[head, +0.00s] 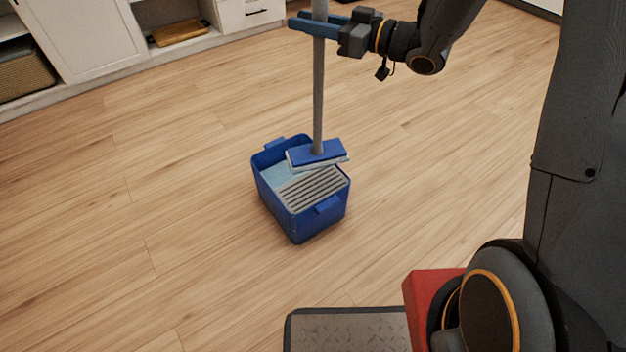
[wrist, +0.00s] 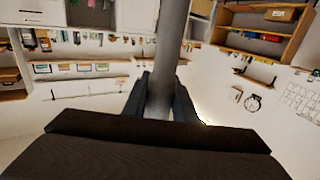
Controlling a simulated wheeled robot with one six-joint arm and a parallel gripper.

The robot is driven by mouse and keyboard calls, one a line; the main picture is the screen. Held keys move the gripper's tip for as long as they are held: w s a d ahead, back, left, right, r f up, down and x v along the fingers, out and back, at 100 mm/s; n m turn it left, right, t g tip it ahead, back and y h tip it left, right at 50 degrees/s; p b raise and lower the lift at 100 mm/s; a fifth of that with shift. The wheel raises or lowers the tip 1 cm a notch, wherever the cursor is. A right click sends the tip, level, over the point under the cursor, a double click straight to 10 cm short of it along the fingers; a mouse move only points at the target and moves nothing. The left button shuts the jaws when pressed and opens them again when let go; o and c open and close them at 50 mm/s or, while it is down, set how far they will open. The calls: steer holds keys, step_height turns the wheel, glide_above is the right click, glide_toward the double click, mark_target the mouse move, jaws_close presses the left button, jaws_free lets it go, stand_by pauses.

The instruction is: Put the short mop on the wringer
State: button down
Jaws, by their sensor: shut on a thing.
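The short mop has a grey pole (head: 318,90) and a flat blue head (head: 318,152) with a pale pad under it. My gripper (head: 306,25) is shut on the pole near the top of the head view, and the pole stands close to upright. In the wrist view the pole (wrist: 168,50) runs up between the fingers of my gripper (wrist: 160,98). The mop head is over the blue bucket (head: 275,212), above the far part of the slatted grey wringer (head: 312,189). I cannot tell whether the head touches the wringer. Pale water shows in the bucket's left part.
Clear wooden floor (head: 180,190) surrounds the bucket. White cabinets (head: 90,40) with open shelves stand at the back left, holding a woven basket (head: 27,75) and a tan item (head: 180,32). In the wrist view, wall shelves (wrist: 262,30) stand beyond.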

step_height(320, 180, down, 12)
steer(key=s+a+n+g+y+b, duration=0.1)
steer(key=s+n+g+b, duration=0.2)
steer(key=b, duration=0.3)
steer(key=shift+a+r+g+y, duration=0.2)
steer(key=shift+a+g+y, duration=0.15)
steer(key=shift+g, duration=0.55)
steer(key=shift+f, duration=0.1)
steer(key=c, duration=1.5)
jaws_free()
steer(key=shift+o, duration=0.2)
steer(key=s+d+p, duration=0.2)
steer(key=d+p, duration=0.1)
steer(key=d, duration=0.8)
steer(key=shift+d, duration=0.4)
